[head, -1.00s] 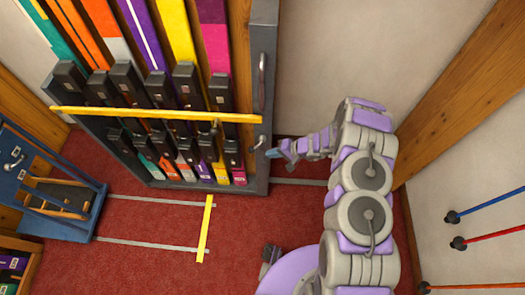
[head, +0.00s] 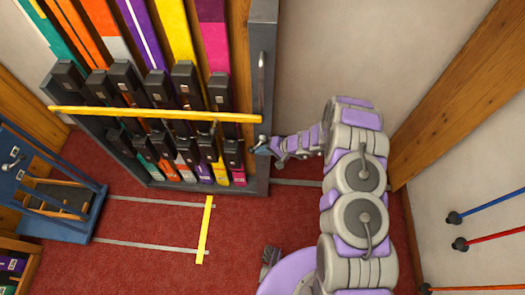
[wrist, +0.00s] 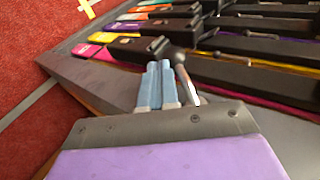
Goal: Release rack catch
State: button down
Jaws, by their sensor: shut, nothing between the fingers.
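The rack (head: 262,30) is a tall dark frame holding several colourful skis with black bindings. The catch is a small metal lever (wrist: 184,78) with a dark round knob, at the rack's side post. In the head view the catch (head: 257,145) is low on that post, partly hidden by my fingers. My gripper (head: 277,146) is right beside it, on its right. In the wrist view my blue fingertips (wrist: 157,70) are together and empty, just left of the lever. I cannot tell whether they touch it.
A yellow bar (head: 150,113) crosses the rack's front. A vertical handle (head: 262,75) is higher on the post. A blue bench (head: 60,228) stands at the left. Poles (head: 490,235) hang on the right wall. The red floor (head: 155,225) with grey lines is open in front.

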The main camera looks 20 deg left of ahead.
jog(key=shift+a+f+y+b, duration=0.1)
jog(key=shift+y+b, duration=0.3)
jog(key=shift+b, duration=0.05)
jog(key=shift+s+a+r+g+y+b, duration=0.1)
jog(key=shift+a+r+g+y+b, duration=0.2)
jog(key=shift+y+b, duration=1.05)
jog(key=shift+s+a+g+y+b, duration=0.1)
jog(key=shift+a+y+b, duration=0.5)
jog(key=shift+b, duration=1.3)
jog(key=shift+d, duration=0.2)
